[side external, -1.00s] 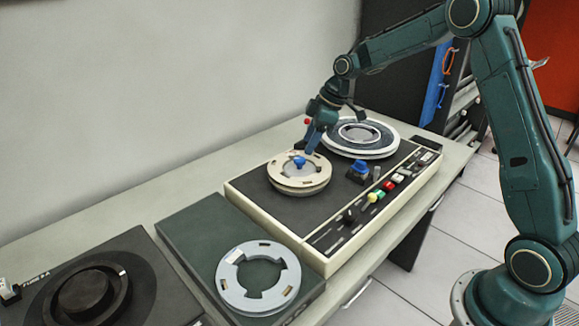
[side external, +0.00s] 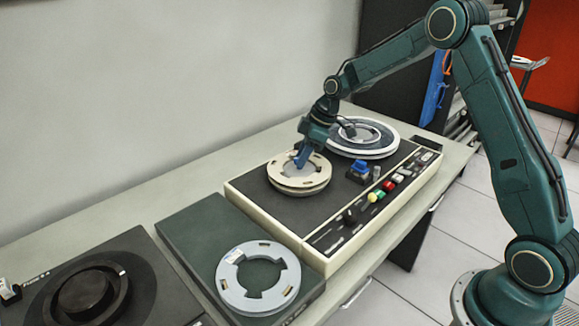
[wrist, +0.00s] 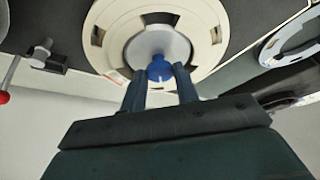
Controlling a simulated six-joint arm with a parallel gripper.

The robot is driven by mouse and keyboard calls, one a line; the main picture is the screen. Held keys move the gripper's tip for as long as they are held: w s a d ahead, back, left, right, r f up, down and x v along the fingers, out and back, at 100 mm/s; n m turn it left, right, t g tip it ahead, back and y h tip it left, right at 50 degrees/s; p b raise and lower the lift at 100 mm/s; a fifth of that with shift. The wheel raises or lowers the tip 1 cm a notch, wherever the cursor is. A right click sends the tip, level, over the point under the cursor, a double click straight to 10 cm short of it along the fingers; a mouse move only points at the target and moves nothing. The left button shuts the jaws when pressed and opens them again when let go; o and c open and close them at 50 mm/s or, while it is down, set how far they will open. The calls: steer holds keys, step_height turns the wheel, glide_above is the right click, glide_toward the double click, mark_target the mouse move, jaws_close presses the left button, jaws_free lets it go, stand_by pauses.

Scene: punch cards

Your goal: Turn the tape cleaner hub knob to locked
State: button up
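The blue hub knob (wrist: 159,68) stands at the centre of a cream reel (side external: 300,180) on the tape cleaner (side external: 245,199). In the wrist view the knob shows between the two fingertips of my gripper (side external: 301,160), with a gap on each side. My gripper is open. It points down at the hub from above. In the side view the fingers hide the knob, so its turn angle cannot be told there.
A second reel (side external: 385,151) sits behind on the same machine. A grey ring (side external: 232,290) lies on a dark green box at the front. A red-tipped lever (wrist: 4,96) shows at left in the wrist view.

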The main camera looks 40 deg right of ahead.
steer(key=shift+c, duration=0.5)
steer(key=shift+m, duration=0.4)
steer(key=m, duration=0.2)
steer(key=m+t+h, duration=0.1)
steer(key=m, duration=0.1)
steer(key=m+h, duration=0.1)
steer(key=m, duration=0.1)
steer(key=shift+s+a, duration=0.1)
steer(key=shift+a, duration=0.2)
steer(key=m+h, duration=0.1)
steer(key=m, duration=0.2)
steer(key=shift+a+m+h, duration=0.1)
steer(key=shift+m+h, duration=0.2)
steer(key=shift+h, duration=0.1)
steer(key=shift+a+m+h, duration=0.1)
steer(key=shift+m+h, duration=0.5)
steer(key=shift+m, duration=1.1)
steer(key=o, duration=1)
steer(key=shift+c, duration=0.2)
